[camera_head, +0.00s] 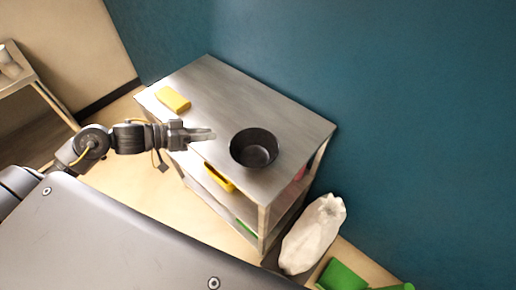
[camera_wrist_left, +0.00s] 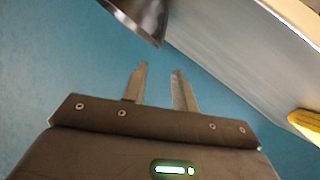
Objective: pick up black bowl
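The black bowl (camera_head: 254,148) stands upright on the metal table near its front edge in the head view. Part of it shows at the top of the left wrist view (camera_wrist_left: 143,18). My left gripper (camera_head: 212,134) points at the bowl from the left in the head view, a short gap away from its rim. In the left wrist view its two fingers (camera_wrist_left: 160,82) are apart with nothing between them. My right gripper is not in view.
A yellow block (camera_head: 173,100) lies on the metal table (camera_head: 215,84) at the left. Yellow, green and red things sit on the shelves below. A white sack (camera_head: 313,234) and a green object (camera_head: 342,276) stand on the floor at the right. The tabletop's back right is clear.

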